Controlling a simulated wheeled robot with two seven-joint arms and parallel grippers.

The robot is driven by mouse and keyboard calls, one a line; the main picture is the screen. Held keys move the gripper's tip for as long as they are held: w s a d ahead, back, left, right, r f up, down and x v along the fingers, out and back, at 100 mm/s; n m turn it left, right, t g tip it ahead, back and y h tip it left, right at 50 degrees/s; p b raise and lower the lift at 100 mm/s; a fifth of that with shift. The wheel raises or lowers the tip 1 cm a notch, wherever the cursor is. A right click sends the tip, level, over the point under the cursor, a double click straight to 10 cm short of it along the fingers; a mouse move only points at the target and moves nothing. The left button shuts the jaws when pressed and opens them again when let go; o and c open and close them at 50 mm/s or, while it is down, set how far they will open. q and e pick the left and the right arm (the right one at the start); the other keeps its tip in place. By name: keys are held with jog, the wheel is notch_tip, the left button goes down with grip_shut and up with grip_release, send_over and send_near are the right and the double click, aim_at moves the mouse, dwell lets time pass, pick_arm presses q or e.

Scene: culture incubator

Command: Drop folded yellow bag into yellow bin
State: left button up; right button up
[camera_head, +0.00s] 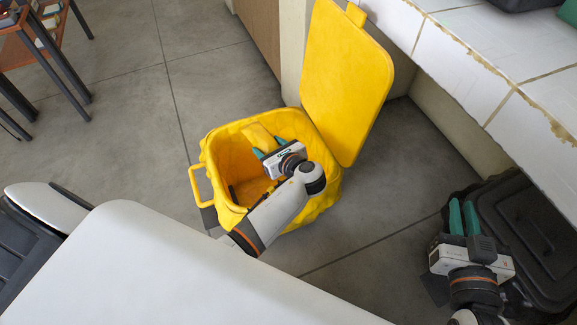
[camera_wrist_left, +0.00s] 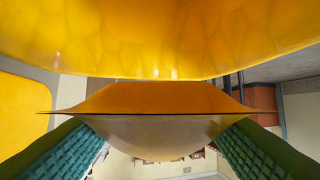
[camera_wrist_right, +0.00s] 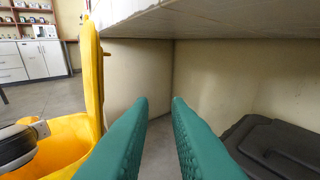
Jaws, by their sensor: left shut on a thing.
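The yellow bin (camera_head: 325,195) stands on the floor with its lid (camera_head: 348,75) raised at its right. My left gripper (camera_head: 268,146) is over the bin's mouth, shut on the folded yellow bag (camera_head: 258,134). The bag projects beyond the fingertips, against the bin's yellow interior. In the left wrist view the folded bag (camera_wrist_left: 155,97) spans between the two teal fingers, with a curved yellow wall above it. My right gripper (camera_head: 463,217) is at the right, away from the bin. Its teal fingers are parallel, apart and empty in the right wrist view (camera_wrist_right: 159,110).
A white tiled counter (camera_head: 480,50) runs along the upper right. A black lidded bin (camera_head: 525,235) stands beside my right gripper. A wooden rack (camera_head: 30,40) is at the upper left. Grey floor between it and the yellow bin is clear.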

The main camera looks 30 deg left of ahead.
pick_arm(q)
jog(key=shift+f+b, duration=0.55)
jog(key=shift+f, duration=0.1)
pick_arm(e)
notch_tip(320, 180, up, 6)
jog(key=a+t+y, duration=0.1)
jog(key=t, duration=0.3)
jog(key=shift+r+t+y, duration=0.25)
jog(key=shift+t+y, duration=0.05)
jog(key=shift+t, duration=0.1)
pick_arm(q)
jog(key=o, duration=1.1)
jog(key=shift+s+d, duration=0.1)
jog(key=shift+p+v, duration=1.8)
jog(key=shift+v, duration=4.1)
pick_arm(e)
jog(key=s+d+f+g+h, duration=0.1)
jog(key=s+f+g, duration=0.1)
jog(key=f+g, duration=0.3)
jog(key=s+d+f+g+h, duration=0.2)
jog(key=f+g, duration=0.3)
jog(key=f, duration=0.3)
jog(key=shift+s+d+f, duration=0.15)
jog(key=shift+f, duration=0.05)
